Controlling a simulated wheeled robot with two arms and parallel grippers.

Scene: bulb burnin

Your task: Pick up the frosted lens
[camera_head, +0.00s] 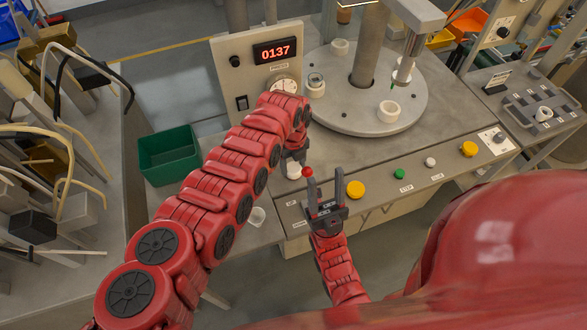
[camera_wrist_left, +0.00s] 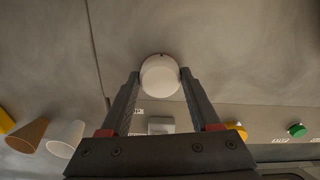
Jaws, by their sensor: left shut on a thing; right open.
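The frosted lens is a small white rounded piece (camera_wrist_left: 160,75) between the fingertips in the left wrist view. In the head view a white piece (camera_head: 293,170) shows just below my left gripper (camera_head: 295,157), partly hidden by my left arm. My left gripper (camera_wrist_left: 160,88) is shut on it, one finger on each side. I cannot tell whether the lens touches the surface beneath. My right gripper (camera_head: 326,190) is open and empty over the front edge of the bench, to the right of the lens.
A grey turntable (camera_head: 350,112) with several white sockets stands behind. A panel reads 0137 (camera_head: 275,50). A green bin (camera_head: 168,155) is at left. Red (camera_head: 308,171) and yellow (camera_head: 356,189) buttons are near my right gripper.

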